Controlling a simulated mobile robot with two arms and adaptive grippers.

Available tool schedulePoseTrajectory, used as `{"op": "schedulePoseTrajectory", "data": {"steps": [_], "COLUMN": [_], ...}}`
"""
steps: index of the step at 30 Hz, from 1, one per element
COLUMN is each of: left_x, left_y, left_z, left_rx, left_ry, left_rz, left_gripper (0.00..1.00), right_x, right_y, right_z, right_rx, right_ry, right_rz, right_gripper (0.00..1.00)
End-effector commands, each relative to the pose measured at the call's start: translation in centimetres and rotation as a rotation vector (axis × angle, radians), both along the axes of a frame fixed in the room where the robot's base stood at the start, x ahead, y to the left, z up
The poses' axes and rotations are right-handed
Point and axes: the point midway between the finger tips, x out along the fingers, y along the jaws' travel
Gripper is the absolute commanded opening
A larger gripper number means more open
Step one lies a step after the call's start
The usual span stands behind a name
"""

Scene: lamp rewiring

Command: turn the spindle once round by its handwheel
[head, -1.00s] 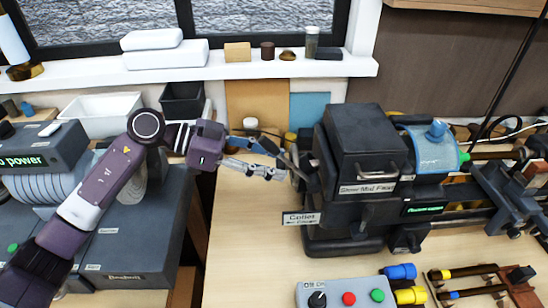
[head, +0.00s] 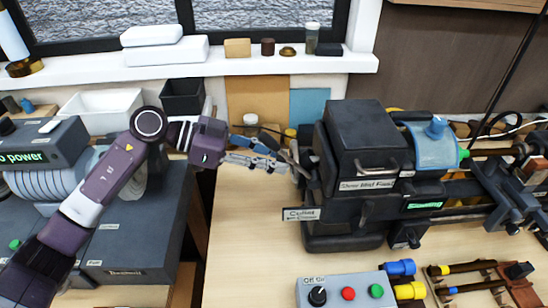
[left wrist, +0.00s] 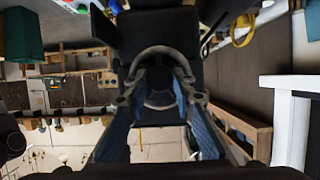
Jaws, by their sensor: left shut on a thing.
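The dark lathe headstock (head: 365,150) stands on the bench in the head view. The handwheel (head: 299,160) of its spindle is at the headstock's left end, small and partly hidden by my fingers. My left gripper (head: 287,167) reaches in from the left and is shut on the handwheel's rim. In the left wrist view, the grey curved rim of the handwheel (left wrist: 160,51) shows between the two fingers of my left gripper (left wrist: 157,84), with the dark headstock behind it. My right gripper is not in view.
A control box (head: 346,292) with a black knob and red and green buttons lies in front of the lathe. Blue and yellow pieces (head: 404,280) and a tool tray (head: 478,287) are beside it.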

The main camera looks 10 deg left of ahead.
Motion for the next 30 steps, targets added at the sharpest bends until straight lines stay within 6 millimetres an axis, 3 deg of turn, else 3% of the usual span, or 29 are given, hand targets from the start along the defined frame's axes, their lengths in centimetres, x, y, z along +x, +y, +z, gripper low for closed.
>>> {"op": "schedulePoseTrajectory", "data": {"steps": [30], "left_x": [-0.4], "left_y": [0.0], "left_z": [0.0], "left_rx": [0.086], "left_ry": [-0.435], "left_rz": [0.001], "left_gripper": [0.00], "right_x": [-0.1], "right_y": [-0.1], "right_z": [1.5], "right_rx": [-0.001], "right_ry": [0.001], "right_rz": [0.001], "right_gripper": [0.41]}}
